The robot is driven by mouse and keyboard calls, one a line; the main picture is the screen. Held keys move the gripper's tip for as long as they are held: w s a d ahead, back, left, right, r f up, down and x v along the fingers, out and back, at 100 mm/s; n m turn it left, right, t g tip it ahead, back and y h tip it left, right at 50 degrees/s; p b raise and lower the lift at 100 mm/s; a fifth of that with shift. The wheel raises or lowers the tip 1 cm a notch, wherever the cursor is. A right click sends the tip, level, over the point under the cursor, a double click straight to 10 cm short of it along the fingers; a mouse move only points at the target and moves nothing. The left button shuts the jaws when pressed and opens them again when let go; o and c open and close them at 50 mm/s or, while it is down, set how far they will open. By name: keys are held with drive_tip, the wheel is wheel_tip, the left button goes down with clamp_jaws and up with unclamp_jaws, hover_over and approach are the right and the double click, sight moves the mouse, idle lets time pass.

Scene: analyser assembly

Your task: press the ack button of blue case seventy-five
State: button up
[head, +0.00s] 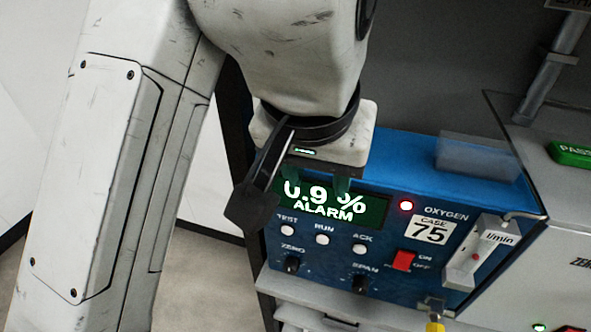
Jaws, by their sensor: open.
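The blue case (410,290) carries a plate reading CASE 75 and the word OXYGEN. Its green display reads 0.9 % ALARM, with the top of the digits partly covered by my gripper. The ack button (359,249) is a small pale round button under its ACK label, right of the run button (322,239) and the test button (288,230). My gripper (316,184) is open, with its fingers in front of the top of the display, above and left of the ack button in the picture. I see nothing between the fingers. The ack button is in plain view.
A red on/off switch (403,261) and the span knob (360,284) sit close to the ack button. A flowmeter (474,254) stands out at the case's right. A grey unit with a green PASS sign (572,154) is farther right.

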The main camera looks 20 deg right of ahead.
clamp_jaws()
idle(0.9)
